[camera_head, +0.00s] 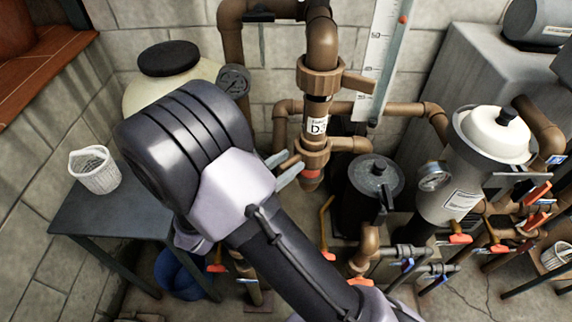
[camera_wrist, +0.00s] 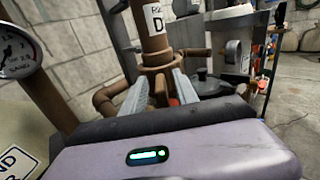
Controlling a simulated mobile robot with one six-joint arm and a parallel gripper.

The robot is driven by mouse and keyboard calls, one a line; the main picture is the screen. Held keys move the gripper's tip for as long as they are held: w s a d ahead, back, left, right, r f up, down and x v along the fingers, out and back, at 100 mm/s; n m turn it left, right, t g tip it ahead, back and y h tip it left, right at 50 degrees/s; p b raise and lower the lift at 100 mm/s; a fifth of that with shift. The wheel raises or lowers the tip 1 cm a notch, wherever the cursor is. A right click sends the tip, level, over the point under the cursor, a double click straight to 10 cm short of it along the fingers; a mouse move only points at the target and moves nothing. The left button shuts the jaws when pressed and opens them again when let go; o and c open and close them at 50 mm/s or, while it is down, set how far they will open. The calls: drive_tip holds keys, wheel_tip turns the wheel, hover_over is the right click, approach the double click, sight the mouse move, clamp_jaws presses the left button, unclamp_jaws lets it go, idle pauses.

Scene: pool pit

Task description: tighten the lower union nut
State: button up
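The lower union nut (camera_head: 314,153) is a brown ribbed collar on the upright brown pipe, below a white label. It also shows in the wrist view (camera_wrist: 155,59). A short brown lug (camera_wrist: 160,88) sticks out from it toward my gripper. My gripper (camera_head: 290,163) is open, its two grey fingers pointing at the nut with the lug between them. I cannot tell whether either finger touches the lug. A red band (camera_head: 311,174) shows just under the nut. The upper union nut (camera_head: 320,77) sits higher on the same pipe, its lug (camera_head: 359,84) pointing right.
A black lidded pot (camera_head: 372,185) stands right of the pipe, close to the fingers. A round gauge (camera_head: 234,80) and a cream tank (camera_head: 150,90) are at the left. A grey filter housing (camera_head: 462,170) stands at the right. Orange-handled valves (camera_head: 460,239) are low down.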

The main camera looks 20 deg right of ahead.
drive_tip(key=shift+c, duration=0.2)
clamp_jaws()
idle(1.1)
